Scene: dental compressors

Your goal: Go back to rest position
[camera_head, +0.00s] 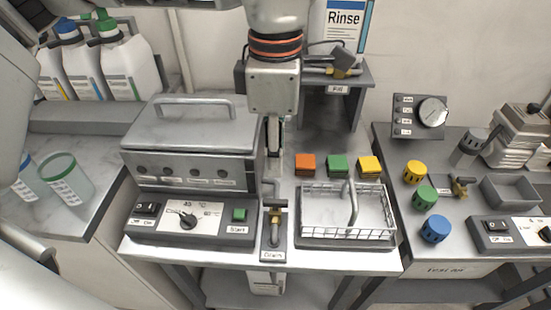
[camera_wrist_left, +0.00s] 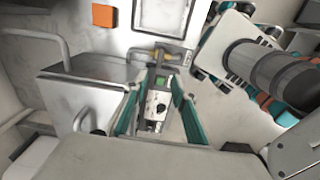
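My left gripper (camera_head: 273,150) hangs down in the middle of the head view, seen edge-on, above the drain valve (camera_head: 275,228) on the workbench. In the left wrist view its two teal fingers (camera_wrist_left: 157,85) stand apart with nothing held between them. My right gripper does not show clearly in either view.
A grey ultrasonic cleaner (camera_head: 190,150) stands left of the gripper. A wire basket (camera_head: 345,238) and orange, green and yellow blocks (camera_head: 337,166) are to the right. A grey raised stand (camera_head: 352,95) is close behind. Large bottles (camera_head: 130,70) stand back left.

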